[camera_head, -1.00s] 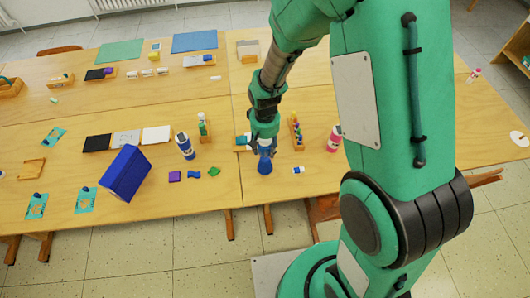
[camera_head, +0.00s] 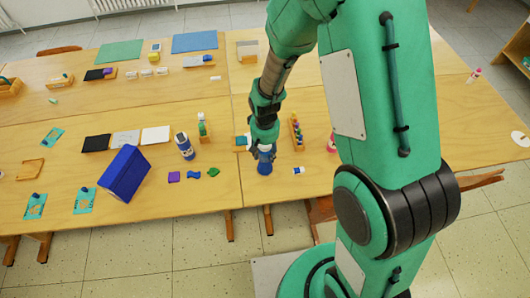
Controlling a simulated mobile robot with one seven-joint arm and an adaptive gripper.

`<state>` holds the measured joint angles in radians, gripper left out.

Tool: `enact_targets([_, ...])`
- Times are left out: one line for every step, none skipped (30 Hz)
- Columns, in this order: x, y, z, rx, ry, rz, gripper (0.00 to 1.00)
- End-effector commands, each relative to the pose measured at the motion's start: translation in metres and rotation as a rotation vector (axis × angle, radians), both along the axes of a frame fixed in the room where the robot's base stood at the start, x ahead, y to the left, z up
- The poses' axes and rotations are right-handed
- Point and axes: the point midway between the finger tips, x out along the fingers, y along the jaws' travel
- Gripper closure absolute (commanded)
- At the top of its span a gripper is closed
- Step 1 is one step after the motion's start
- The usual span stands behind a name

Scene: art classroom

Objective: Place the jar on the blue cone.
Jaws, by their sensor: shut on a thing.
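My gripper (camera_head: 264,144) points down over the front part of the table, left of my arm's large links. It is shut on the jar (camera_head: 266,151), which shows as a small pale and blue patch between the fingers. The blue cone (camera_head: 264,168) stands on the table directly below the gripper. The jar is right over the cone's top or touching it; I cannot tell which at this size. The fingers hide most of the jar and the cone's tip.
A blue-and-white bottle (camera_head: 185,146) and a green-and-white bottle (camera_head: 203,127) stand to the left. A wooden rack (camera_head: 297,132) is close on the right, with a small white-and-blue piece (camera_head: 298,170) nearby. A blue box (camera_head: 125,172) is farther left. Small coloured shapes (camera_head: 193,174) lie between.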

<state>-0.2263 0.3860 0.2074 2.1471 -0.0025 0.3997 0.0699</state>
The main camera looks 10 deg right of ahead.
Motion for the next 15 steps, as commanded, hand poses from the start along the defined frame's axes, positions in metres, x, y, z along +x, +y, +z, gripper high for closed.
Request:
enact_targets([0.0003, 0.0000, 0.0004, 0.000, -0.001, 0.000, 0.92])
enact_targets([0.0002, 0.0000, 0.0003, 0.000, 0.000, 0.000, 0.92])
enact_targets([0.0002, 0.0000, -0.0002, 0.000, 0.000, 0.000, 0.92])
enact_targets([0.0002, 0.0000, -0.0008, 0.000, 0.000, 0.000, 0.92])
enact_targets([0.0001, 0.0000, -0.0016, 0.000, 0.000, 0.000, 0.92])
enact_targets([0.0001, 0.0000, -0.0027, 0.000, 0.000, 0.000, 0.92])
enact_targets([0.0000, 0.0000, -0.0035, 0.000, 0.000, 0.000, 0.92])
enact_targets([-0.0002, 0.0000, -0.0030, 0.000, 0.001, 0.000, 0.50])
enact_targets([-0.0002, 0.0000, -0.0028, 0.000, 0.001, 0.000, 0.42])
enact_targets([-0.0002, 0.0000, -0.0028, 0.000, 0.001, 0.000, 0.37])
enact_targets([-0.0002, 0.0000, -0.0028, 0.000, 0.001, 0.000, 0.37])
enact_targets([-0.0002, 0.0000, -0.0028, 0.000, 0.001, 0.000, 0.37])
enact_targets([-0.0002, 0.0000, -0.0027, 0.000, 0.001, 0.000, 0.37])
enact_targets([-0.0002, 0.0000, -0.0027, 0.000, 0.001, 0.000, 0.37])
enact_targets([-0.0002, 0.0000, -0.0027, 0.000, 0.001, 0.000, 0.37])
